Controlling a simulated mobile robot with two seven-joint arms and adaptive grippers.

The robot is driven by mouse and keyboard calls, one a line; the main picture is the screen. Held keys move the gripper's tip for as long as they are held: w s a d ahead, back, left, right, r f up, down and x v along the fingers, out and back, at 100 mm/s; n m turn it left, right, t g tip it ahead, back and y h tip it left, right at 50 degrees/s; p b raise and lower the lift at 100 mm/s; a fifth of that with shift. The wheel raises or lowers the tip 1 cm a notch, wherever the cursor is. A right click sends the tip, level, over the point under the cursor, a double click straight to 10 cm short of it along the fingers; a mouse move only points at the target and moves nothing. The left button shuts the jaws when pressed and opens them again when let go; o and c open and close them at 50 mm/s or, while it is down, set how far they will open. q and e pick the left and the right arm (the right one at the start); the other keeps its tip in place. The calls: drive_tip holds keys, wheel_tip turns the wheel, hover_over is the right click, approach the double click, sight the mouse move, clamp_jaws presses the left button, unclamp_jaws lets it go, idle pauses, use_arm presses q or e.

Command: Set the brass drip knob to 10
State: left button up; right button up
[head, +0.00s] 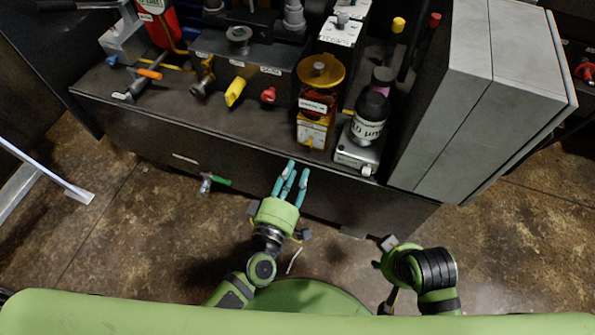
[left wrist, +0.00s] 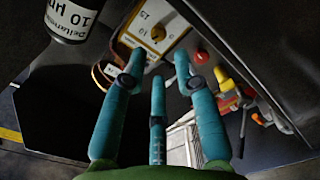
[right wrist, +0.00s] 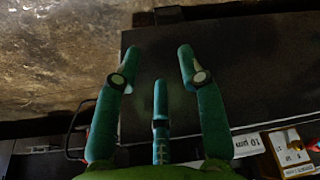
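The brass drip knob (left wrist: 157,34) is a small round yellow knob on a pale dial plate (left wrist: 150,22) with dark numbers, seen in the left wrist view. I cannot tell its setting. In the head view, the plate (head: 313,131) is low on the front of the brass-topped lubricator (head: 320,70). My left gripper (head: 292,172) is below and in front of it. In the left wrist view, its fingers (left wrist: 158,66) are spread and empty, with the knob beyond them, apparently apart. My right gripper (right wrist: 158,55) is open and empty, facing the dark cabinet front.
A black-topped bottle (head: 369,116) stands just right of the lubricator. A red knob (head: 268,95) and a yellow handle (head: 235,91) are to its left. A tall grey cabinet (head: 470,90) blocks the right side. The floor (head: 120,230) is open in front.

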sight(307, 147)
use_arm(q)
drive_tip(key=b+x, duration=0.1)
drive_tip(key=x, duration=0.6)
drive_tip(key=shift+d, duration=0.15)
drive_tip(key=shift+w+d, duration=0.1)
drive_tip(key=shift+w, duration=0.4)
use_arm(e)
drive_tip(key=v, duration=0.3)
drive_tip(key=shift+w+d+r, duration=0.1)
drive_tip(key=shift+r, duration=0.35)
use_arm(q)
clamp_jaws()
